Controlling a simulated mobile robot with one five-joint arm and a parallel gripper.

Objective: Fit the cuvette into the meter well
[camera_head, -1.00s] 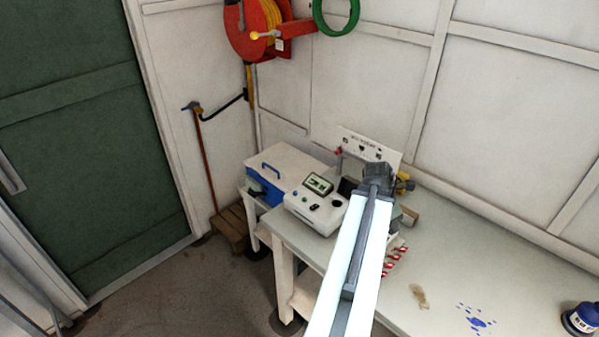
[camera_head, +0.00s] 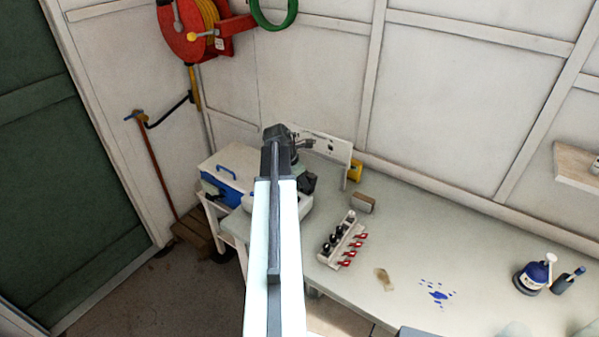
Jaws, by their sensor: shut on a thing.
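The meter (camera_head: 306,204) stands on the bench, mostly hidden behind my arm; only its pale right edge shows, with a dark part by it. Its well is hidden from view. My gripper (camera_head: 300,146) is at the far end of my arm, above the back of the meter. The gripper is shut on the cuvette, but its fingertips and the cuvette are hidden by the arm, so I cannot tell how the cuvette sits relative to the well.
A rack (camera_head: 341,240) with black-capped vials and red-striped pieces stands right of the meter. A blue-and-white cooler (camera_head: 228,178) is at left. The right-hand middle is mostly clear.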

